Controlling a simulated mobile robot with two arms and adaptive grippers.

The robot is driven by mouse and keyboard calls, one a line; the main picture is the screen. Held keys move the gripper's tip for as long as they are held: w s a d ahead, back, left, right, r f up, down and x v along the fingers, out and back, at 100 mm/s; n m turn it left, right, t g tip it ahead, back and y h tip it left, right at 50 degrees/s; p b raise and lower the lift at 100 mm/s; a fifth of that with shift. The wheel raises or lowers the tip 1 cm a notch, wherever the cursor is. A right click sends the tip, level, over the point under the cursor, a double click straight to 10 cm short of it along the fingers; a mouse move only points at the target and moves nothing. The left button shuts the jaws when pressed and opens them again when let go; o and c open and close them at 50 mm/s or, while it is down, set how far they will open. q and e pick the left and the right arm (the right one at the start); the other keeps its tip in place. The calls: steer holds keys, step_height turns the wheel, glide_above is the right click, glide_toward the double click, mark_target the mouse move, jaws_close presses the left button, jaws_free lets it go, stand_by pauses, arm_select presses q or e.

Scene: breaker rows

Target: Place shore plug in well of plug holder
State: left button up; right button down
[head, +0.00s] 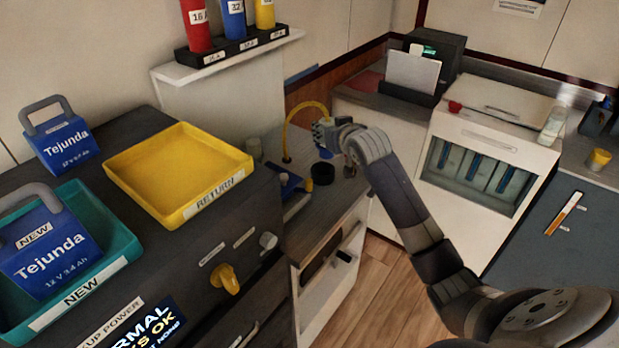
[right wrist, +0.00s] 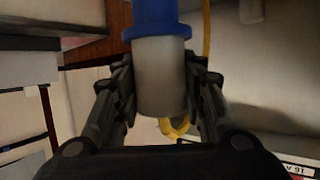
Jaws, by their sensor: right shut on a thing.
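The shore plug has a pale grey body and a blue collar. In the right wrist view the plug (right wrist: 160,80) is between the two fingers of my right gripper (right wrist: 164,88), which is shut on its grey body. In the head view the right gripper (head: 327,134) is above the counter, and only a small blue part of the plug (head: 325,153) shows beneath it. A black round cup (head: 322,175), which looks like the plug holder, stands on the counter just below the plug. The plug appears apart from it. The cup's well is hard to see. My left gripper is out of view.
A yellow cable (head: 300,108) arches from the counter to the gripper. A blue item (head: 291,186) lies left of the cup. The yellow return tray (head: 215,205) is on the dark cabinet at left. A shelf (head: 230,57) with coloured cylinders is behind.

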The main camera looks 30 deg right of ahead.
mark_target(327, 158)
steer(key=shift+w+d+r, duration=0.1)
steer(key=shift+w+r, duration=0.3)
steer(key=shift+w, duration=0.2)
steer(key=shift+w+f, duration=0.1)
steer(key=shift+w, duration=0.05)
step_height(327, 158, down, 6)
steer(key=shift+w+r+p, duration=0.1)
steer(key=shift+p, duration=0.25)
steer(key=shift+f, duration=1.85)
steer(key=shift+f, duration=0.15)
steer(key=c, duration=1)
jaws_free()
